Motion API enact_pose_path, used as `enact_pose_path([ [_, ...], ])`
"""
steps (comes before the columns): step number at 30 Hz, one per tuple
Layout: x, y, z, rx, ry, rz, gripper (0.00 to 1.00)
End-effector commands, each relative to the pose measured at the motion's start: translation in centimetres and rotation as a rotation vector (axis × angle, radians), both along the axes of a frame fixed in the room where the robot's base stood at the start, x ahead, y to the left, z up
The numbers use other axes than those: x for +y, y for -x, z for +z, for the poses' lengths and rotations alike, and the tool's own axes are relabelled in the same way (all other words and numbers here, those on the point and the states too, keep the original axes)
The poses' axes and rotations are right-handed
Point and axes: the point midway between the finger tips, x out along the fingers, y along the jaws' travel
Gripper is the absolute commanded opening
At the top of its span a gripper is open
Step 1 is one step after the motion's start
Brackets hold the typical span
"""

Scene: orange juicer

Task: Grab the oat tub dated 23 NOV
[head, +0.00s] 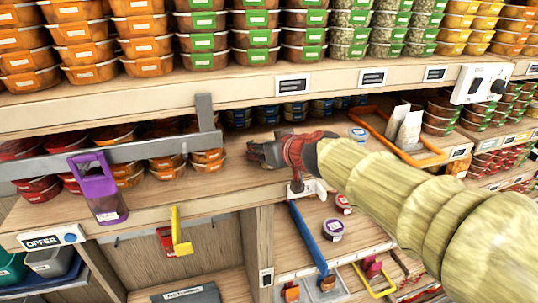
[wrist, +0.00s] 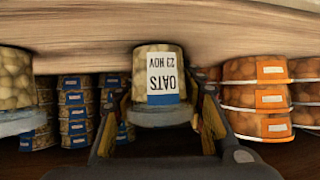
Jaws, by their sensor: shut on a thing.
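The oat tub (wrist: 160,110) is in the middle of the wrist view. It is a clear tub of pale contents with a white and blue label reading OATS 23 NOV, upside down in the picture. My gripper (wrist: 166,108) has one finger on each side of it and is shut on it. In the head view my gripper (head: 262,153) reaches into the middle shelf, low over the bare board. The tub cannot be made out there.
Blue-labelled tubs (wrist: 75,112) stand at left in the wrist view, and orange-labelled tubs (wrist: 258,97) at right. A grey bar (head: 110,150) and purple holder (head: 97,187) are left of my gripper. An orange frame (head: 408,143) lies to the right.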

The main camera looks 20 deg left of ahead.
Motion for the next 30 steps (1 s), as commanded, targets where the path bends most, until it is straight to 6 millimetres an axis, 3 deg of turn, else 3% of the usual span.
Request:
enact_pose_path([
  [19,0.0,0.0,0.4,-0.002,-0.001,0.000,0.09],
  [30,-0.5,0.5,3.8,-0.004,-0.001,-0.001,0.09],
])
